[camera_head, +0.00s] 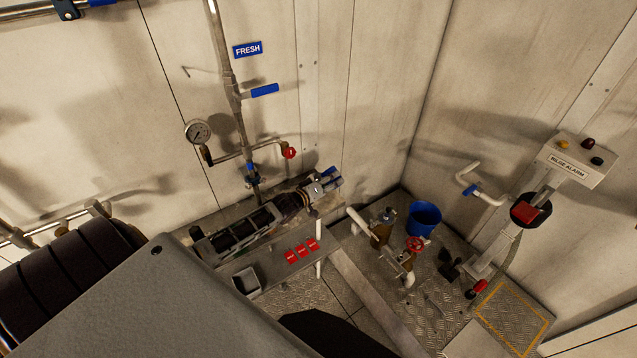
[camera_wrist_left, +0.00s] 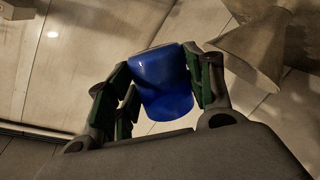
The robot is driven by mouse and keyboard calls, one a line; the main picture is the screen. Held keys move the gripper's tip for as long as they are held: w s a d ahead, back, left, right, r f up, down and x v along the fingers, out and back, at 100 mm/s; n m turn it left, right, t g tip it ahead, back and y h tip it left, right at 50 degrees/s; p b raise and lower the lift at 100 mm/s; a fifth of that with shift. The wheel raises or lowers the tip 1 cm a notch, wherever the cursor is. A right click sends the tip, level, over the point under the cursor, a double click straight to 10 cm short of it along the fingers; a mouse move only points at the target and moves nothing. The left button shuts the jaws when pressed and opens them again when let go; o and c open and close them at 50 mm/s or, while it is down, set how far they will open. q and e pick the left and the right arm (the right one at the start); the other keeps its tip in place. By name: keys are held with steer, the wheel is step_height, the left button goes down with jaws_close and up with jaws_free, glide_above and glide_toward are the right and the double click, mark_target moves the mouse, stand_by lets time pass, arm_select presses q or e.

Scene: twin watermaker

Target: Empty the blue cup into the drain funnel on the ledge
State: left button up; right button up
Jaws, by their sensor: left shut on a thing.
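The blue cup (camera_wrist_left: 165,92) is held between the dark fingers of my left gripper (camera_wrist_left: 163,80) in the left wrist view. The fingers press on both sides of it. Its inside is hidden, so I cannot tell what it holds. In the head view I cannot clearly make out the cup or the left fingertips; a large grey part and a dark shape at the bottom block the view. A small grey square vessel (camera_head: 246,281), possibly the drain funnel, sits at the front left of the ledge (camera_head: 275,269). My right gripper is not seen.
Red tags (camera_head: 301,250) lie on the ledge, in front of a dark pump-like unit (camera_head: 245,232). A blue bucket (camera_head: 423,219), valves and pipes stand on the floor to the right. A bilge alarm box (camera_head: 577,160) stands at far right. A gauge (camera_head: 198,132) is on the wall.

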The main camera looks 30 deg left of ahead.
mark_target(324, 175)
arm_select(q)
steer(key=shift+f+n+b, duration=0.2)
steer(key=shift+n+b, duration=0.2)
steer(key=shift+b, duration=0.15)
steer(key=shift+r+n+h+p, duration=0.3)
steer(key=shift+r+n+p, duration=0.1)
steer(key=shift+n+p, duration=0.35)
stand_by(0.4)
steer(key=shift+a+f+n+h+b, duration=0.2)
steer(key=shift+f+n+h+b, duration=0.15)
steer(key=shift+n, duration=0.4)
stand_by(0.5)
steer(key=shift+w+a+r+n+h+b, duration=0.1)
steer(key=shift+a+r+n+h+b, duration=0.25)
steer(key=shift+a+n, duration=0.45)
stand_by(0.4)
steer(key=shift+a+r+n+b, duration=0.2)
steer(key=shift+r+n+b, duration=0.15)
steer(key=shift+n+b, duration=0.45)
stand_by(0.5)
steer(key=shift+a+r+n+b, duration=0.3)
steer(key=shift+n+b, duration=0.2)
steer(key=shift+n, duration=0.3)
stand_by(0.4)
stand_by(0.8)
